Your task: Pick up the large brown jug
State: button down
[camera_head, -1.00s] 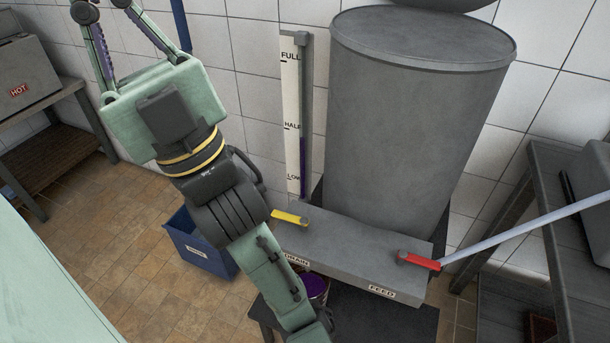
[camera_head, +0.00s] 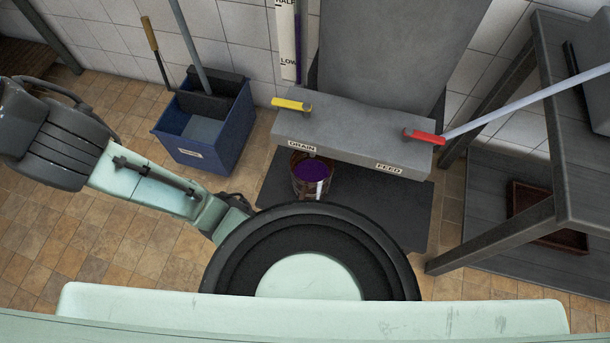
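I see no large brown jug in this view. The nearest thing in colour is a small brownish open bucket (camera_head: 311,176) with purple liquid in it. It stands below the label DRAIN, on the dark mat under the grey tank's block. My arm reaches out past the left edge of the picture. My gripper is out of view.
A blue mop bucket (camera_head: 206,124) with handles stands on the tiled floor at the left. The grey block (camera_head: 350,135) has a yellow lever (camera_head: 291,105) and a red lever (camera_head: 424,137). A dark table (camera_head: 505,222) with a brown tray (camera_head: 548,215) is at the right.

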aim_at(311, 177)
jog(key=l+u, duration=0.15)
jog(key=l, duration=0.3)
jog(key=k+l+u, duration=0.1)
jog(key=l, duration=0.35)
jog(key=l+u, duration=0.15)
jog(key=l, duration=0.25)
jog(key=k+l+u, duration=0.1)
jog(key=l, duration=0.35)
jog(key=k+l+u, duration=0.15)
jog(key=l, duration=0.25)
jog(key=k+l+u, duration=0.15)
jog(key=l, duration=0.25)
jog(key=i+j, duration=0.25)
jog(key=j, duration=0.25)
